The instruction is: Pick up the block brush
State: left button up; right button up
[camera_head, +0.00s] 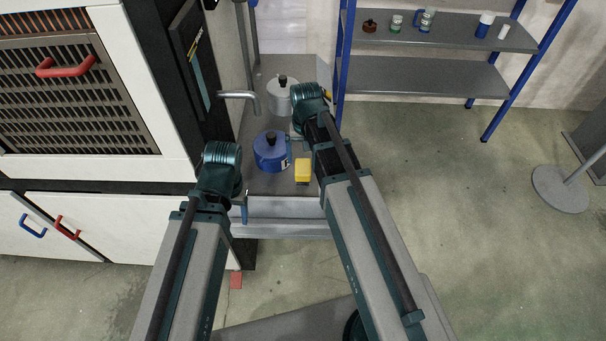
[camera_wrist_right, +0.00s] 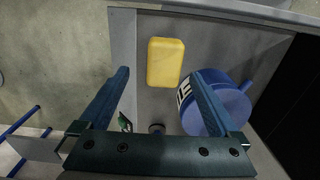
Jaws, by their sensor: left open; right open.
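The block brush (camera_head: 303,170) looks like a small yellow block on the grey counter, to the right of a blue pot. In the right wrist view the brush (camera_wrist_right: 165,62) lies flat beyond the fingertips, its long side running roughly along the finger direction. My right gripper (camera_head: 298,138) hangs above the counter behind the brush in the head view. In its wrist view the right gripper (camera_wrist_right: 160,78) is open, and nothing is held. My left gripper (camera_head: 244,205) is by the counter's left front edge, open, apart from the brush; its fingers are mostly hidden.
The blue pot (camera_head: 268,153) stands close beside the brush and also shows in the wrist view (camera_wrist_right: 236,102). A grey lidded pot (camera_head: 281,100) stands farther back. A tap (camera_head: 240,95) reaches over the counter's left. A blue-framed shelf (camera_head: 430,78) stands behind on the right.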

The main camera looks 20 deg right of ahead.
aim_at(303, 166)
jog(key=shift+a+f+b, duration=0.15)
jog(key=shift+f+b, duration=1.15)
jog(key=shift+f, duration=0.05)
jog(key=shift+a+f+b, duration=0.15)
jog(key=shift+f+b, duration=1.15)
jog(key=shift+r, duration=0.1)
jog(key=c, duration=1.5)
